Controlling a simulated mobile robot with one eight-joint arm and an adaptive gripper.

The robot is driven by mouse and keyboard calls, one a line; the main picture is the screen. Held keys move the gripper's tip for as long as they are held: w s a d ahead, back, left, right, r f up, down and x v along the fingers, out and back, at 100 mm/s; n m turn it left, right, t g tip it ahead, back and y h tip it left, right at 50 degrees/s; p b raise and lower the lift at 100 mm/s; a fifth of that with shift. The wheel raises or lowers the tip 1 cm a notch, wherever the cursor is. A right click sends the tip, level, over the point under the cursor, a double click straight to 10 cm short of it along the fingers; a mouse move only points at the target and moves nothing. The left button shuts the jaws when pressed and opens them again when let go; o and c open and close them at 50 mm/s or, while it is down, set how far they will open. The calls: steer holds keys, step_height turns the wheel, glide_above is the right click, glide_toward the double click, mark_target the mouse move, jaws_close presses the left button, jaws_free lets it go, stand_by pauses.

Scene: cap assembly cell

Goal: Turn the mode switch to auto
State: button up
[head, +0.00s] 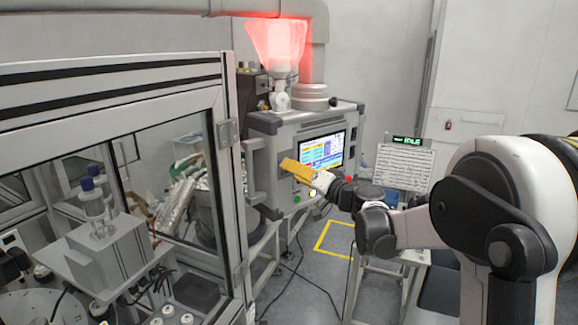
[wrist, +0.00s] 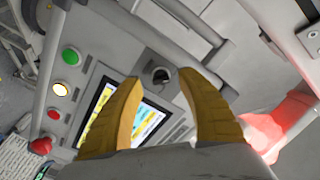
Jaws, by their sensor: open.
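In the wrist view, the mode switch (wrist: 160,76) is a small dark rotary knob in a pale ring on the grey control panel (wrist: 140,50). My gripper (wrist: 157,80) is open, its two yellow fingers apart, with the knob showing between the fingertips. The fingers look empty, and I cannot tell how far they are from the panel. The knob's setting is too small to read. In the head view my gripper (head: 284,164) is in front of the left part of the panel box (head: 283,133), and the switch cannot be made out there.
A lit screen (wrist: 150,120) sits beside the switch. A green button (wrist: 70,55), a lit pale button (wrist: 61,88), a red button (wrist: 53,115) and a red mushroom button (wrist: 40,146) line the panel. A glazed frame (head: 228,200) stands left. A sign (head: 407,141) reads IDLE.

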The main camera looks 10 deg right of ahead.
steer(key=shift+x, duration=1.05)
steer(key=shift+c, duration=0.4)
steer(key=shift+s, duration=0.1)
jaws_close()
